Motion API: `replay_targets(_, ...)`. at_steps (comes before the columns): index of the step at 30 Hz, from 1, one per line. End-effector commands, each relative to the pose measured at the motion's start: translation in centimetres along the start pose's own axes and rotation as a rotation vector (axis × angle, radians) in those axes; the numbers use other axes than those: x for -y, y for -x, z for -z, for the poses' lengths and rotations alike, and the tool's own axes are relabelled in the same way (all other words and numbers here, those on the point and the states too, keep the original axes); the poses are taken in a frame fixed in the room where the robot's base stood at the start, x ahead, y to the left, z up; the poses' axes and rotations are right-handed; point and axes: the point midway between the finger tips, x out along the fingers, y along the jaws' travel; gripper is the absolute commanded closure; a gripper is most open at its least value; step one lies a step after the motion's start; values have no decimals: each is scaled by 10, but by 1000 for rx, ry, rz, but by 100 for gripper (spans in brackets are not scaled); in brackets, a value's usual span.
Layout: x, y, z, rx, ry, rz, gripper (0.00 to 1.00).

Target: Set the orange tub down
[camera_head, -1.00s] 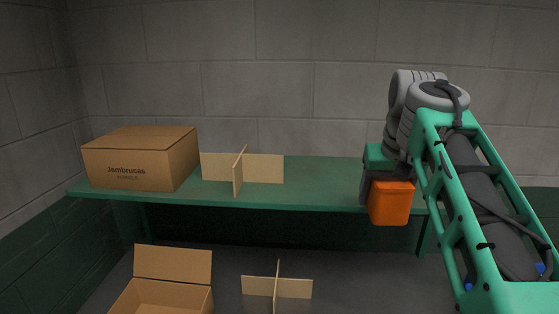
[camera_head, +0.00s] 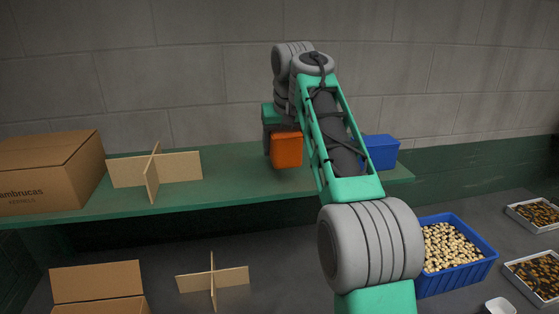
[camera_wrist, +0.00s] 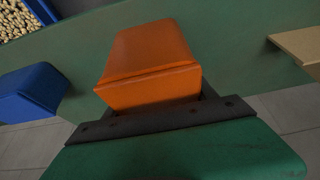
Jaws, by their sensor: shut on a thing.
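The orange tub (camera_head: 287,151) is at my gripper (camera_head: 271,143), over the green shelf in the head view. In the wrist view the orange tub (camera_wrist: 149,62) sits right beyond the dark edge of my gripper (camera_wrist: 160,120). My gripper is shut on it. The fingertips are mostly hidden behind the tub and my arm. I cannot tell whether the tub's base touches the green shelf (camera_head: 225,184).
A blue tub (camera_head: 381,152) stands on the shelf to the right. A cardboard divider (camera_head: 180,167) and a closed box (camera_head: 45,172) stand to the left. Below are an open box (camera_head: 97,283), another divider (camera_head: 230,278) and a blue crate (camera_head: 487,258) of pale pieces.

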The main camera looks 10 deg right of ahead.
Motion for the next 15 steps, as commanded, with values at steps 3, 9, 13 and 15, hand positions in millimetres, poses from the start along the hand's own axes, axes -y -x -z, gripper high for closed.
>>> replay_targets(3, 0, -17, 4, -3, 0, 0, 88)
replay_targets(9, 2, -46, 4, -1, 1, 0, 88)
replay_targets(13, 1, -59, -2, -2, -1, -1, 88)
replay_targets(15, 1, -59, -2, -3, 0, -2, 88)
